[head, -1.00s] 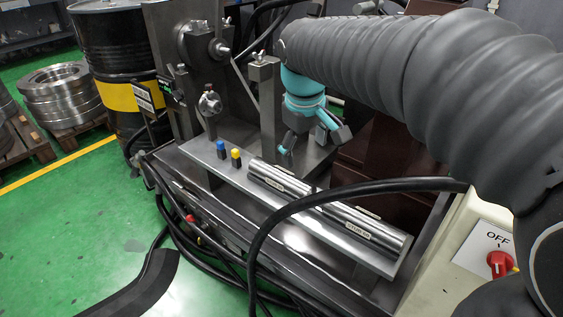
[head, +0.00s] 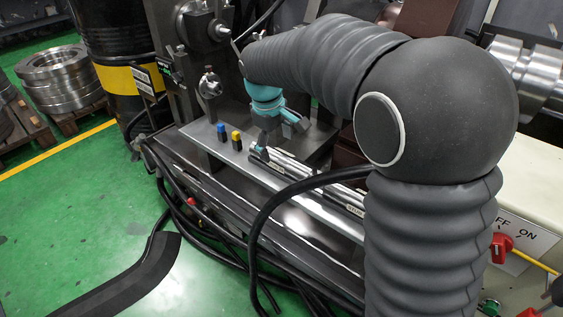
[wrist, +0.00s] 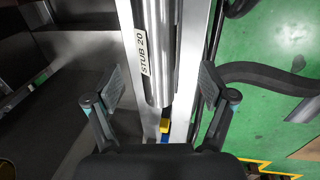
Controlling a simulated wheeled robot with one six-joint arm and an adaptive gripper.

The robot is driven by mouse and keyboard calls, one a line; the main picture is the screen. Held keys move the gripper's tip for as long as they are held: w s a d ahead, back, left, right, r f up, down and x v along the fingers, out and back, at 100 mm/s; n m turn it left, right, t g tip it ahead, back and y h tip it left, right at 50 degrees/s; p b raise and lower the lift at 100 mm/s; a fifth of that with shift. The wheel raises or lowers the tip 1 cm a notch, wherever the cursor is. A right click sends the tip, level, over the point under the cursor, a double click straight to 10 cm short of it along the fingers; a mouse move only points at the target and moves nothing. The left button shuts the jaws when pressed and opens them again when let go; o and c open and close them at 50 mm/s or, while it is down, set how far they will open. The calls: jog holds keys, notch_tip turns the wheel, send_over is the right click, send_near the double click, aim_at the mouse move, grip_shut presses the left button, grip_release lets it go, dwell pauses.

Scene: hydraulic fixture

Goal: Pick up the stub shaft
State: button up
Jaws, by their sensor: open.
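The stub shaft (wrist: 161,45) is a polished metal cylinder lying on a pale metal rail, with a "STUB 20" label on its side in the wrist view. In the head view the stub shaft (head: 285,172) lies on the rail, partly hidden by my gripper. My gripper (wrist: 161,86) is open and empty. Its fingers are on either side of the shaft's near end in the wrist view, with a gap on both sides. In the head view my gripper (head: 280,136) is over the shaft's left end; exact height cannot be told.
A blue peg (head: 221,132) and a yellow peg (head: 237,140) stand left of the shaft. An upright metal fixture (head: 208,82) is behind them.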

aim_at(280, 155)
jog(key=shift+w+d+f, duration=0.15)
jog(key=shift+w+f, duration=0.05)
jog(key=shift+f, duration=0.7)
jog(key=shift+w+d+f, duration=0.15)
jog(key=shift+d+f, duration=0.05)
jog(key=shift+f, duration=0.75)
jog(key=shift+w+d+f, duration=0.15)
jog(key=shift+w+f, duration=0.05)
jog(key=shift+f, duration=0.7)
jog(key=shift+c, duration=0.2)
grip_shut()
